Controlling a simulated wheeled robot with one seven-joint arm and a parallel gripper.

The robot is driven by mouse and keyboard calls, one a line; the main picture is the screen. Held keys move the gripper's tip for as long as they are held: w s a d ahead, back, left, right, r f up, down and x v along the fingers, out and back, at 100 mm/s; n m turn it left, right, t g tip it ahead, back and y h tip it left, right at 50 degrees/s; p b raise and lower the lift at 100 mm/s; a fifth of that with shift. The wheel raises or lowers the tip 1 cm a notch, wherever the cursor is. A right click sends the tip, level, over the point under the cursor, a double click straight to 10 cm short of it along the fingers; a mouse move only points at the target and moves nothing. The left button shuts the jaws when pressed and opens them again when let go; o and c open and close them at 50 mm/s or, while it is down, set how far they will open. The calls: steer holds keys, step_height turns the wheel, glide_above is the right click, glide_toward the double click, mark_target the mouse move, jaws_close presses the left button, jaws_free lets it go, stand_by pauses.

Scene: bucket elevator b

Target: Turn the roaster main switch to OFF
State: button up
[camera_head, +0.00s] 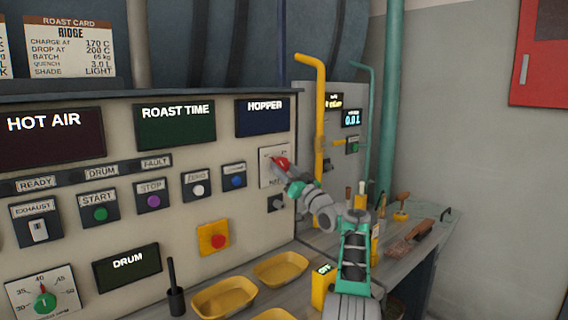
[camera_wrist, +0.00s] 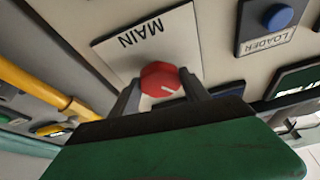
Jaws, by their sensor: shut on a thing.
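The roaster main switch is a red knob (camera_head: 281,163) on a pale plate at the right end of the control panel. My gripper (camera_head: 286,169) reaches the panel from the right. In the wrist view its two fingers (camera_wrist: 160,92) stand on either side of the knob, shut on it. The OFF and ON marks cannot be read; my gripper hides part of the plate.
Beside the switch are the blue LOADER button (camera_head: 236,181) and the white ZERO button (camera_head: 198,189). A red stop button (camera_head: 213,237) on yellow sits lower left. A yellow pipe (camera_head: 321,110) rises right of the panel. Yellow trays (camera_head: 224,299) lie on the bench below.

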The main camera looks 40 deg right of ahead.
steer(key=shift+n+y+p, duration=0.8)
steer(key=shift+n+p, duration=0.5)
steer(key=shift+n, duration=0.1)
steer(key=o, duration=1.4)
steer(key=shift+c, duration=0.2)
steer(key=shift+f, duration=0.1)
steer(key=shift+s+d+f+b, duration=0.1)
steer(key=shift+s+f+b, duration=0.15)
steer(key=shift+b, duration=0.2)
steer(key=b+v, duration=0.3)
steer(key=v, duration=0.4)
steer(key=shift+r, duration=0.15)
steer(key=shift+s, duration=0.15)
